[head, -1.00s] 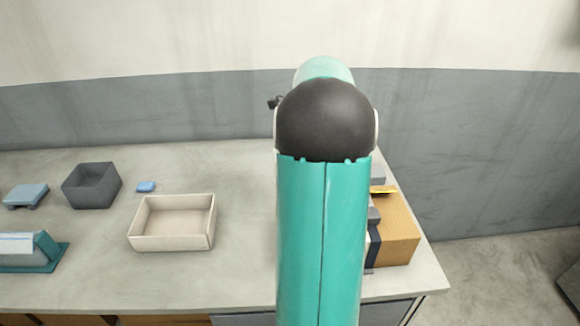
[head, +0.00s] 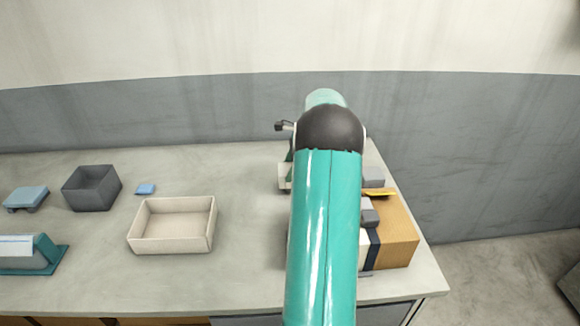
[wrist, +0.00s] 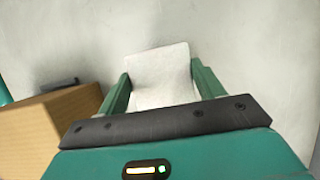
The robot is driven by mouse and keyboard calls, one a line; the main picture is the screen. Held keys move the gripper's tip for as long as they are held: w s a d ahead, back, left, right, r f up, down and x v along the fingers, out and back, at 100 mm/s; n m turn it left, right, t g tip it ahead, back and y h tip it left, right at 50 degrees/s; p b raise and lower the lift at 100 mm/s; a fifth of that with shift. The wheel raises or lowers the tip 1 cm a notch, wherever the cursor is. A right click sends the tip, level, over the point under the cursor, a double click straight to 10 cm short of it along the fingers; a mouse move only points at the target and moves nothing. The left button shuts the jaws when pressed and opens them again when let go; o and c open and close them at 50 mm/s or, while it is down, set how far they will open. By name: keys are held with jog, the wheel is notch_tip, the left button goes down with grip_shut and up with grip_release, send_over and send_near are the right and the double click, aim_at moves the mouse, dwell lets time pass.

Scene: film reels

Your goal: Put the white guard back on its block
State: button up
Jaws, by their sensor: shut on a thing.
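A white piece, seemingly the guard (wrist: 160,78), sits between the green fingers of my gripper (wrist: 158,72) in the wrist view. The fingers are shut on its two sides. In the head view my arm hides most of the gripper. A small pale part (head: 284,177) shows just left of my arm there; I cannot tell if it is the guard. I cannot tell which thing is the guard's block.
A tan box with a dark band (head: 398,232) stands at the table's right end, with grey pieces and a yellow piece beside it. A cream tray (head: 172,248), dark grey bin (head: 91,188), blue pieces and a teal stand (head: 47,258) lie left. Bare table lies between.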

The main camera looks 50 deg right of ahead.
jog(key=shift+f, duration=0.55)
jog(key=o, duration=1)
jog(key=shift+c, duration=0.2)
jog(key=v, duration=1.3)
jog(key=shift+w+r, duration=0.15)
jog(key=shift+w, duration=0.05)
